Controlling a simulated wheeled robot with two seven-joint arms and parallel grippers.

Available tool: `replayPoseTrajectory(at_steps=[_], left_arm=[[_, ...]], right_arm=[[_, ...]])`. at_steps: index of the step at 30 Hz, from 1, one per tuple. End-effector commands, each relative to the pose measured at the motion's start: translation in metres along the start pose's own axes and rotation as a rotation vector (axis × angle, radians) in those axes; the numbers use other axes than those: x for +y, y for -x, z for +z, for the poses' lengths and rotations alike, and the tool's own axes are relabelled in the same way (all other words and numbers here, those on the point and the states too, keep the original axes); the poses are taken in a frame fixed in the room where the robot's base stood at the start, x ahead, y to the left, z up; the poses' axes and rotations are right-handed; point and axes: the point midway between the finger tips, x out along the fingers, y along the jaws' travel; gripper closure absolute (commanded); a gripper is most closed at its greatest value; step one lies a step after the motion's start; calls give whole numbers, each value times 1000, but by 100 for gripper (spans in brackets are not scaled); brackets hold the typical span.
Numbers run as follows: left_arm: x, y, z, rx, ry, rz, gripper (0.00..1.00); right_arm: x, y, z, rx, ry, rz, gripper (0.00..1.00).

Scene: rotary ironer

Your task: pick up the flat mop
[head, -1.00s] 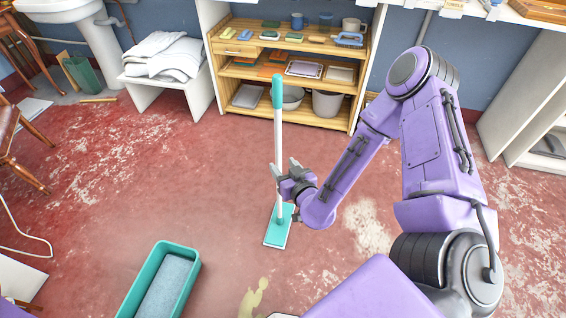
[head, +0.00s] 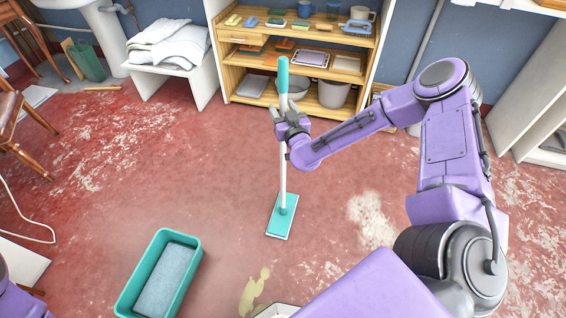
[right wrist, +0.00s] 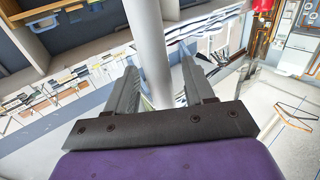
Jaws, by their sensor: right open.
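The flat mop stands upright on the red floor, with a teal grip on top, a white pole (head: 283,165) and a flat teal head (head: 282,217). My right gripper (head: 286,112) is at the upper pole, just below the teal grip. In the right wrist view the pole (right wrist: 148,45) passes between the two spread fingers (right wrist: 160,75); the jaws are open, and I cannot tell whether either finger touches it. My left gripper is out of view; only a bit of my left arm shows at the lower left.
A teal tub (head: 130,290) with grey-blue contents is on the floor at lower left. A yellowish spill (head: 252,290) lies in front of the mop. A wooden shelf unit (head: 245,61) stands behind it, left of it a white bench (head: 205,88) with folded towels. Floor around the mop head is clear.

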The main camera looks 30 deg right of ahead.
Motion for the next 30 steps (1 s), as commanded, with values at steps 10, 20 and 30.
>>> replayPoseTrajectory(at_steps=[10,20,30], left_arm=[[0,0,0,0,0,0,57],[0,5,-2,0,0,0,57],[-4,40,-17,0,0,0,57]], right_arm=[[0,0,-1,2,0,-1,100],[-1,0,-17,5,0,-2,100],[10,56,-105,4,-6,-2,100]])
